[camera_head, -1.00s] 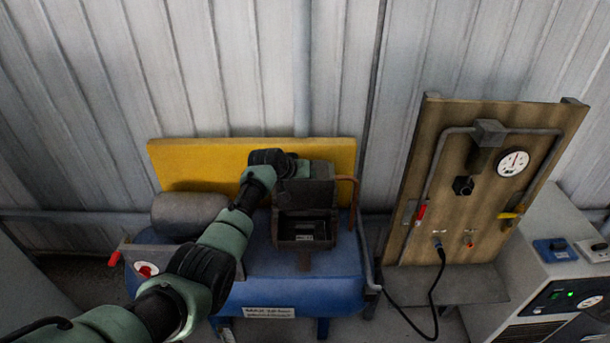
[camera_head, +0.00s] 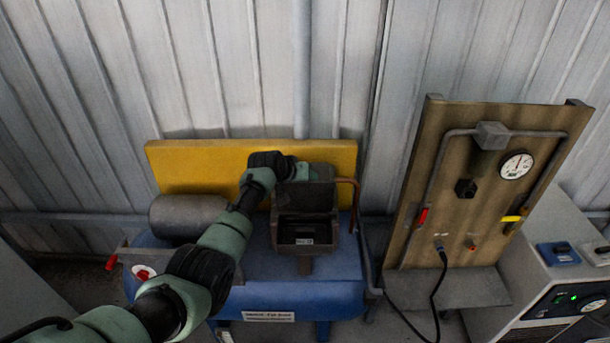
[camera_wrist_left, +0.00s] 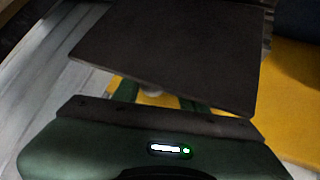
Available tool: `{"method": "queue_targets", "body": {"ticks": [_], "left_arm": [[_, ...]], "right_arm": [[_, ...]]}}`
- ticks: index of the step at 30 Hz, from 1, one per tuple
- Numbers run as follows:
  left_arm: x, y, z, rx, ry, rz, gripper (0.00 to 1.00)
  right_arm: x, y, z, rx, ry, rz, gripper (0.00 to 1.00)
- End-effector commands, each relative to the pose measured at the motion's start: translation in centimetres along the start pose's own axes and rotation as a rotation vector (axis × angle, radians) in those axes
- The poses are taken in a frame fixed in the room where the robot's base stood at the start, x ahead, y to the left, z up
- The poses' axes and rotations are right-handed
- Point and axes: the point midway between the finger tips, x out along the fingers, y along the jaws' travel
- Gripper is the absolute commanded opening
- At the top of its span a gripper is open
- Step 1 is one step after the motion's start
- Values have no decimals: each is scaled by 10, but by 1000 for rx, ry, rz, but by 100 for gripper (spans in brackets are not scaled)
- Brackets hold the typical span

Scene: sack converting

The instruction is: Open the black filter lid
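The black filter box (camera_head: 304,230) sits on top of the blue tank, its inside exposed with a small pale label in it. Its black lid (camera_head: 304,197) stands raised, roughly upright, at the back edge of the box. The lid also shows as a broad dark plate in the left wrist view (camera_wrist_left: 175,50). My left arm reaches in from the left, and its gripper (camera_head: 308,172) is behind the lid's upper edge. In the left wrist view its two green fingers are apart, with yellow showing between them; their tips are hidden by the lid. My right gripper is not in view.
The blue tank (camera_head: 290,290) carries a grey cylinder (camera_head: 187,214) at left. A yellow board (camera_head: 205,165) stands close behind. A copper pipe (camera_head: 354,200) rises right of the box. A wooden gauge panel (camera_head: 455,200) and a cabinet (camera_head: 545,260) stand further right.

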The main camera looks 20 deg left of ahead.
Motion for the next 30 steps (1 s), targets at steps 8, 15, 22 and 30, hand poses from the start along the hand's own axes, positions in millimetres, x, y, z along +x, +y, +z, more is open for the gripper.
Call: {"method": "queue_targets", "body": {"ticks": [8, 15, 22, 30], "left_arm": [[-1, 1, -2, 0, 2, 2, 44], [-16, 1, -3, 1, 6, 2, 44], [-47, 0, -1, 0, 6, 1, 44], [-74, -1, 0, -1, 3, 1, 44]], "right_arm": [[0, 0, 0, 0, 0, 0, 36], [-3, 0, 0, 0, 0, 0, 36], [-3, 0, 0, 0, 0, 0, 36], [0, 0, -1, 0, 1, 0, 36]]}}
